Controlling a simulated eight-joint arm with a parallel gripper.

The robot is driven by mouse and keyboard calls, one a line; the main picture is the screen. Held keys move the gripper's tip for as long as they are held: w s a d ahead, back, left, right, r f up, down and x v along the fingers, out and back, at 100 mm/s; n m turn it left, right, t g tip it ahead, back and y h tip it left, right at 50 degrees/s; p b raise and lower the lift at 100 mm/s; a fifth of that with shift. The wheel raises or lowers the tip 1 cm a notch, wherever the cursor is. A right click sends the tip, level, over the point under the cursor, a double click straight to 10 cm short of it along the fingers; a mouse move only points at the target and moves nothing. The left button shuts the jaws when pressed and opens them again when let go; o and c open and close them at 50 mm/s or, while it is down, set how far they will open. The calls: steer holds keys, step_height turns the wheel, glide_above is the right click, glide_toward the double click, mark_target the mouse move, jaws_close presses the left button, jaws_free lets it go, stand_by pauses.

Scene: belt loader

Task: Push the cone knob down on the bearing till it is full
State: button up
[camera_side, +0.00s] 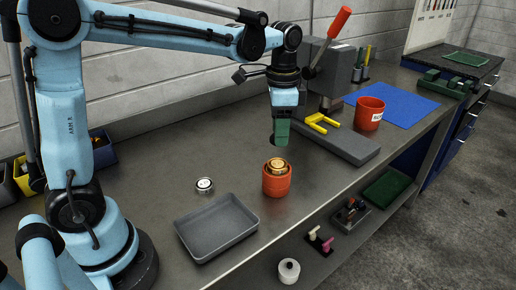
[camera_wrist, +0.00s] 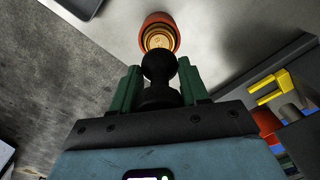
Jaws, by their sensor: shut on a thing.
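The orange holder (camera_side: 277,185) stands on the metal bench, with the brass-coloured bearing (camera_side: 277,164) seated in its top. In the wrist view the orange holder (camera_wrist: 151,18) and the bearing (camera_wrist: 159,38) show beyond the knob. My gripper (camera_side: 281,138) is above the holder, pointing down. Its green fingers are shut on a black cone knob (camera_wrist: 159,68), which also shows in the wrist view between the fingertips (camera_wrist: 158,84). In the side view the knob is mostly hidden by the fingers, and a gap shows between them and the bearing.
A grey tray (camera_side: 217,228) and a small round silver part (camera_side: 205,185) lie left of the holder. A press with a red handle (camera_side: 327,38) and grey base (camera_side: 345,146), yellow pieces (camera_side: 320,123) and a red cup (camera_side: 369,113) stand behind right. The bench's front edge is close.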

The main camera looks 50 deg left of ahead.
mark_target(278, 164)
steer(key=shift+f, duration=3.05)
steer(key=shift+f, duration=0.75)
steer(key=shift+r, duration=4.55)
